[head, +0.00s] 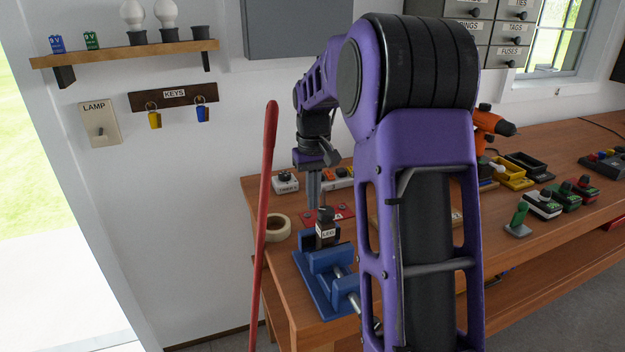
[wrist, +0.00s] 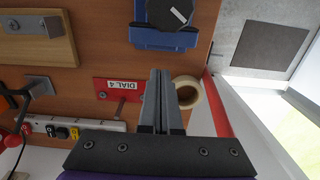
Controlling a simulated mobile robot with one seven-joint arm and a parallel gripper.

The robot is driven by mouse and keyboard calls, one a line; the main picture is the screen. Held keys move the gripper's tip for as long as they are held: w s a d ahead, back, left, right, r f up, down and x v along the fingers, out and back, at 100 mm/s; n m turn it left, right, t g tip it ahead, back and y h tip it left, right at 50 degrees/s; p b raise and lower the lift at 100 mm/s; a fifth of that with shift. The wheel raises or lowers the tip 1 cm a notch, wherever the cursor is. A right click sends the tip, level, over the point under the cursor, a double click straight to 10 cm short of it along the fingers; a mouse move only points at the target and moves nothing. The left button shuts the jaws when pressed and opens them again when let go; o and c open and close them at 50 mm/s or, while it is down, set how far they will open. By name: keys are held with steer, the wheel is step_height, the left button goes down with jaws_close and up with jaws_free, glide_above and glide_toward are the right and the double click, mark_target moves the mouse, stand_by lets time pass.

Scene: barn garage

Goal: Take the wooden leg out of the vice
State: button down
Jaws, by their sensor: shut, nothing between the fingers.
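The blue vice (head: 325,262) is clamped at the near left corner of the workbench. A dark upright piece labelled LEG (head: 326,236) stands in its jaws. In the wrist view the blue vice (wrist: 165,41) is at the top edge, with the dark top of the leg (wrist: 168,12) partly cut off. My gripper (head: 313,204) points down, just behind and above the leg in the head view. Its fingers (wrist: 160,72) are together and empty, apart from the leg. My arm hides part of the vice's right side and handle.
A tape roll (head: 277,228) and a red DIAL 4 plate (wrist: 119,91) lie behind the vice. A power strip (wrist: 75,130) is further back. A red pole (head: 265,200) stands at the bench's left end. An orange drill (head: 491,125) and several devices crowd the right side.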

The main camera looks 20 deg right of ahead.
mark_target(325, 239)
steer(key=shift+s+f, duration=0.35)
steer(key=shift+s, duration=0.35)
steer(key=shift+s+f, duration=0.35)
steer(key=shift+s, duration=0.3)
steer(key=shift+s+f, duration=0.35)
steer(key=shift+s, duration=0.35)
steer(key=shift+s+a, duration=0.1)
steer(key=shift+a, duration=0.1)
